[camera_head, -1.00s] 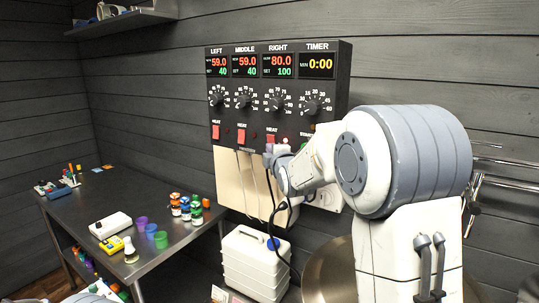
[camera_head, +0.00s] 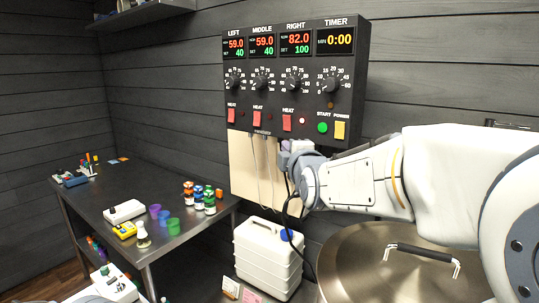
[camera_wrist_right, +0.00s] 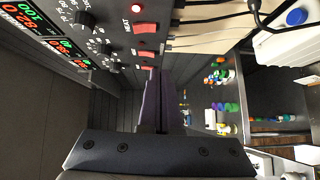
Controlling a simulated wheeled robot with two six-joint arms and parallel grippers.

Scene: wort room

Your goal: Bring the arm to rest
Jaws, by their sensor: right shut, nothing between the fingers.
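My right arm reaches in from the right in the head view. Its gripper (camera_head: 287,158) is below the right heat switch, in front of the lower edge of the control box (camera_head: 345,105). In the wrist view the gripper (camera_wrist_right: 160,90) is shut, with its dark purple fingers together and nothing between them. The box's switches and dials show to its upper left there. My left gripper cannot be made out in either view.
A steel table (camera_head: 95,195) with bottles and coloured cups stands left. A white jug (camera_head: 265,265) stands below the box, with hanging cables (camera_head: 272,170) near my gripper. A large lidded pot (camera_head: 375,265) lies beneath my right arm.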

